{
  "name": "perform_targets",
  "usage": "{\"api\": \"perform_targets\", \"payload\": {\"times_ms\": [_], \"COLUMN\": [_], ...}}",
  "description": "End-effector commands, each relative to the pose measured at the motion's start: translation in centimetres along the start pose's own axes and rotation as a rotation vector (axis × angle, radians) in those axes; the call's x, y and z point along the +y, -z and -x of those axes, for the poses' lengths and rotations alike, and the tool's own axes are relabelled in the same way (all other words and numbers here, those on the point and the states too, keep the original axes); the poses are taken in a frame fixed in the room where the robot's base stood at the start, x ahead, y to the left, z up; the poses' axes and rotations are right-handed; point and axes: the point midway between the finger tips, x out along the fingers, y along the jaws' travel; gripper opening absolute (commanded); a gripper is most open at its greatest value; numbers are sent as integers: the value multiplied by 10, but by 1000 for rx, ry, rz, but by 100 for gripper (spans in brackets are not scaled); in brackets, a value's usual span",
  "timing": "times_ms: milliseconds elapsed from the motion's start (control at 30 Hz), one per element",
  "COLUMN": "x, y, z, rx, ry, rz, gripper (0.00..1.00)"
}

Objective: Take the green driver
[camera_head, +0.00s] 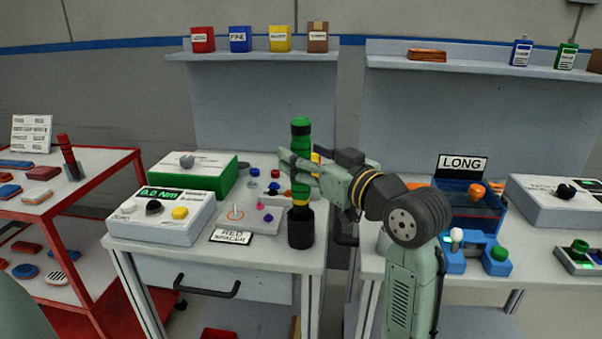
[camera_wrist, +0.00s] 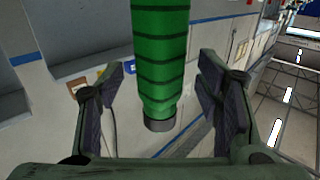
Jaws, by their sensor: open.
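The green driver (camera_head: 301,130) stands upright in a black holder (camera_head: 300,228) at the front right corner of the left bench. It has green and black bands, with a yellow part lower down. My gripper (camera_head: 291,163) is at its mid-height, coming from the right, and overlaps it in the head view. In the wrist view the ribbed green driver (camera_wrist: 161,60) lies between the two open fingers of my gripper (camera_wrist: 160,95). Gaps show on both sides, so the fingers look apart from it. Part of the driver is hidden behind the fingers in the head view.
A torque display box (camera_head: 160,215), a green-sided box (camera_head: 195,172) and a spacer sign (camera_head: 231,236) share the left bench. A red cart (camera_head: 100,215) stands at the left. A blue fixture (camera_head: 470,210) is on the right bench. Shelves with small boxes hang behind.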

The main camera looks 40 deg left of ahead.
Motion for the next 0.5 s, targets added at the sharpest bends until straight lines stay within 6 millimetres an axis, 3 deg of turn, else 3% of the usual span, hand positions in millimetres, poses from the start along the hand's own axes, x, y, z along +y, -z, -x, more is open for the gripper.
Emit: {"api": "perform_targets", "payload": {"times_ms": [100,333,500], "x": [0,0,0], "y": [2,0,0], "z": [-16,-18,-18], "rx": [0,1,1], "ry": [2,-1,-1], "rz": [-2,1,1], "gripper": [59,59,48]}}
